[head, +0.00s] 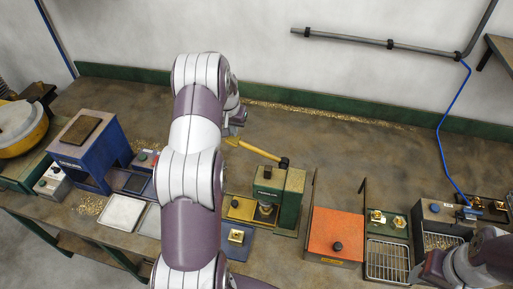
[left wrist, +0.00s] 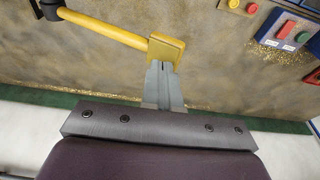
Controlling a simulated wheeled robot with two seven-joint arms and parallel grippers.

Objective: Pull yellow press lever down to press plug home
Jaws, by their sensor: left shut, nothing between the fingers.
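The yellow press lever (head: 255,149) extends up and left from a dark pivot on the green press (head: 291,190). In the left wrist view the lever (left wrist: 105,28) ends in a flat yellow pad (left wrist: 166,47). My left gripper (head: 237,122) is shut and empty at this pad end. In the left wrist view its closed fingertips (left wrist: 163,66) overlap the pad's edge; I cannot tell whether they touch. The press ram stands over the yellow base (head: 240,208); the plug cannot be made out there. My right arm is at the lower right, its fingers not clear.
A blue plate with a brass block (head: 236,236) lies before the press. An orange box (head: 335,233) and a wire rack (head: 387,260) stand to the right. A blue machine (head: 92,150) and a grey tray (head: 121,212) are left. The bench behind the press is clear apart from brass chips.

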